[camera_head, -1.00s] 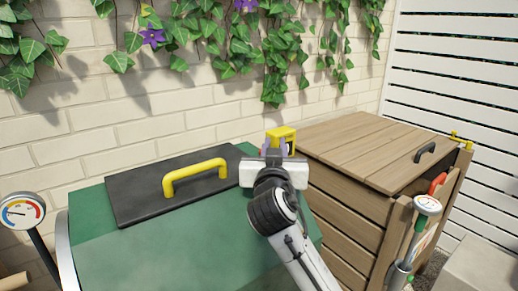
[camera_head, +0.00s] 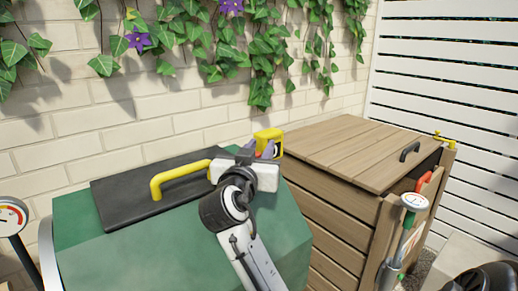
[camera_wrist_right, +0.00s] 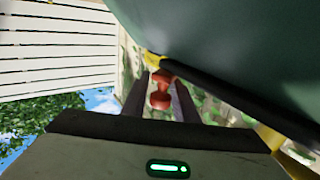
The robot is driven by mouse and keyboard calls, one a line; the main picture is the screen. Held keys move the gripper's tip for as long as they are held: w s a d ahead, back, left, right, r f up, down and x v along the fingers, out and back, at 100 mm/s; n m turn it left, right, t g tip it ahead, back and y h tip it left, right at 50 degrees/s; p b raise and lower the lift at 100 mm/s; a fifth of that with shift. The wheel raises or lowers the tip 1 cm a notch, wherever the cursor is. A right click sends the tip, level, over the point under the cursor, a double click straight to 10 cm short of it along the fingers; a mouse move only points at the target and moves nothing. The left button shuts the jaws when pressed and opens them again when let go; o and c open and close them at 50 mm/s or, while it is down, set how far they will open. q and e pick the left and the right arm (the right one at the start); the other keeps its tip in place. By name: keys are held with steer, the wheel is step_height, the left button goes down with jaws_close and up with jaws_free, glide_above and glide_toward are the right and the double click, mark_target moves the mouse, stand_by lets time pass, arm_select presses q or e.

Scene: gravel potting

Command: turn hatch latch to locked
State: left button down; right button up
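The hatch is a dark flat panel (camera_head: 125,205) with a yellow bar handle (camera_head: 180,178), lying closed on top of the green drum (camera_head: 190,248). My right gripper (camera_head: 256,153) is at the right end of the hatch, low over the drum's edge. In the right wrist view a red knob (camera_wrist_right: 160,92), seemingly the latch, stands between the two dark fingers (camera_wrist_right: 161,103). The fingers are apart, and I see no clear grip on the knob. A yellow part (camera_wrist_right: 152,61) is just beyond it. The latch's setting cannot be read. My left gripper is out of view.
A yellow box (camera_head: 270,134) is just behind the right gripper. A round gauge (camera_head: 10,216) is at the left. A brick wall (camera_head: 60,130) with hanging ivy closes the back.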

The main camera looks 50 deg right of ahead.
steer(key=shift+o, duration=0.6)
steer(key=b+v, duration=0.1)
steer(key=v, duration=0.8)
steer(key=shift+a+f, duration=0.1)
steer(key=shift+f, duration=0.05)
steer(key=shift+s+a+b, duration=0.3)
steer(key=shift+a, duration=0.2)
